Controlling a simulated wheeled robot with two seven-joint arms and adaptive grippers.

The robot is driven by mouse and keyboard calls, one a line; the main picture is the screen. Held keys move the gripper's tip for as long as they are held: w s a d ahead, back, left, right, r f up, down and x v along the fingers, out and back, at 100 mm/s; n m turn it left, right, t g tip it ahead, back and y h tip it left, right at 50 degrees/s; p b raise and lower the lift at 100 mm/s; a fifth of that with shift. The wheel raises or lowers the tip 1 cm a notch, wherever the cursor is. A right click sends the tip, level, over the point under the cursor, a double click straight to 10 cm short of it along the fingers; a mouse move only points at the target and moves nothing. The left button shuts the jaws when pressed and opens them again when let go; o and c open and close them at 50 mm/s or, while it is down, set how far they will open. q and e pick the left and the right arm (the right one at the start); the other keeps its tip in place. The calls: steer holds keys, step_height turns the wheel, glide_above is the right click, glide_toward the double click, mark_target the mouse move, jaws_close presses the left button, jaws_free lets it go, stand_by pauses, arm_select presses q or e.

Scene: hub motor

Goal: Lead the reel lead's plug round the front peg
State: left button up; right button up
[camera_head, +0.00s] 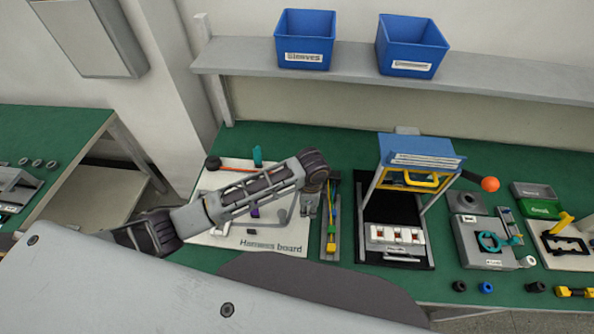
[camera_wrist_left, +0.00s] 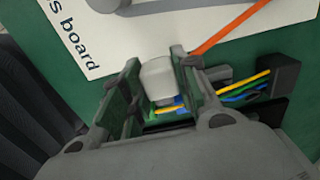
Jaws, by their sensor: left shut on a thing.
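My left gripper (camera_head: 311,205) hangs over the right edge of the white harness board (camera_head: 208,178). In the left wrist view my left gripper (camera_wrist_left: 157,85) is shut on a white plug (camera_wrist_left: 158,76). An orange lead (camera_wrist_left: 228,30) runs from the fingertips to the upper right there. In the head view a short orange stretch of lead (camera_head: 235,169) leaves a dark reel (camera_head: 212,162) at the board's back left. A teal post (camera_head: 257,156) stands at the board's back. A purple piece (camera_head: 255,213) shows under my arm. I cannot tell which piece is the front peg; my arm hides part of the board.
A narrow tray (camera_head: 323,250) with yellow, green and blue wires lies right of the board. A black-based stand with a blue and yellow top (camera_head: 425,162) stands further right. Blue bins (camera_head: 305,40) sit on the shelf above. Green table shows between the board and the stand.

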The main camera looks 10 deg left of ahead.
arm_select(q)
steer(key=shift+s, duration=3.15)
steer(key=shift+s+a+f, duration=0.1)
steer(key=shift+s+a, duration=0.6)
steer(key=shift+s, duration=0.3)
steer(key=shift+s+a+r, duration=0.1)
steer(key=shift+s+a, duration=0.6)
steer(key=shift+s, duration=0.25)
steer(key=shift+s+a+f, duration=0.1)
steer(key=shift+s+a, duration=0.6)
steer(key=shift+s, duration=0.3)
steer(key=shift+a, duration=0.1)
steer(key=shift+s+a, duration=0.25)
steer(key=shift+a, duration=0.85)
steer(key=shift+s+a, duration=0.2)
steer(key=shift+a, duration=0.95)
steer(key=shift+s+a, duration=0.25)
steer(key=shift+a, duration=0.85)
steer(key=shift+a, duration=0.1)
